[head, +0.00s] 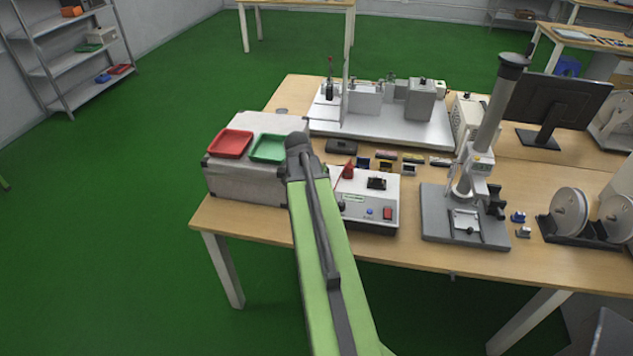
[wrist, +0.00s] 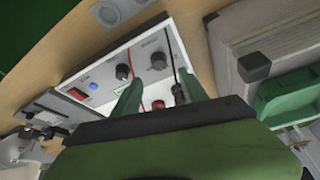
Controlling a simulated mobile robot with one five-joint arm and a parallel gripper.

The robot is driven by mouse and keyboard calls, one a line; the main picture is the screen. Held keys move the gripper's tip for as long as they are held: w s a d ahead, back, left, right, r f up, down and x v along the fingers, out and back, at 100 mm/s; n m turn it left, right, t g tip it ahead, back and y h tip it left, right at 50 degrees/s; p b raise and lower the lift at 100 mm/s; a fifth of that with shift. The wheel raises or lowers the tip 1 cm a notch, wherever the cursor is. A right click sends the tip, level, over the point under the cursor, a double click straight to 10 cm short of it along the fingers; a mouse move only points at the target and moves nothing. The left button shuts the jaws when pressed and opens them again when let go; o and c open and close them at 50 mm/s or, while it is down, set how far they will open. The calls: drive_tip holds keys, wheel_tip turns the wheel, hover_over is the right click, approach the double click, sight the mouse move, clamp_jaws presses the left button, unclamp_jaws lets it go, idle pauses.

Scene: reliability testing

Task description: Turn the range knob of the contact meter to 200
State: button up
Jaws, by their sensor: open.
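The contact meter (head: 388,196) is a white box at the table's front edge, with a red switch (head: 388,213) and a blue button (head: 369,211) on its front. My arm covers its left part in the head view. In the wrist view the meter's panel (wrist: 107,75) is tilted and shows two dark round knobs, one (wrist: 123,71) near the left finger and one (wrist: 158,60) beyond the fingertips. Their labels are too small to read, so I cannot tell which is the range knob. My gripper (wrist: 161,79) is open with green fingers apart in front of the panel, nothing between the tips.
A red and a black lead run across the panel, with a red plug (wrist: 157,105) between the fingers. A grey case (head: 262,185) with a red tray (head: 230,143) and a green tray (head: 269,148) stands left of the meter. A test stand (head: 464,232) stands to its right.

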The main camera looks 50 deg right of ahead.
drive_tip(key=w+p+v, duration=0.1)
drive_tip(key=p+v, duration=0.6)
drive_tip(key=v, duration=0.2)
drive_tip(key=shift+s+r, duration=0.15)
drive_tip(key=shift+s, duration=0.35)
drive_tip(key=shift+a, duration=0.15)
drive_tip(key=w+a+f+n+t+y+b, duration=0.1)
drive_tip(key=w+a+n, duration=0.3)
drive_tip(key=a, duration=0.7)
drive_tip(key=w+a+f+n+y+b, duration=0.1)
drive_tip(key=w+a, duration=0.5)
drive_tip(key=a, duration=0.6)
drive_tip(key=s+a+n+g+y, duration=0.1)
drive_tip(key=s+a+n, duration=0.2)
drive_tip(key=a, duration=0.5)
drive_tip(key=s+a+f+n+g+y, duration=0.1)
drive_tip(key=s+a+n, duration=0.2)
drive_tip(key=a+n, duration=0.3)
drive_tip(key=a, duration=0.2)
drive_tip(key=shift+a+f+n, duration=0.3)
drive_tip(key=shift+a, duration=0.05)
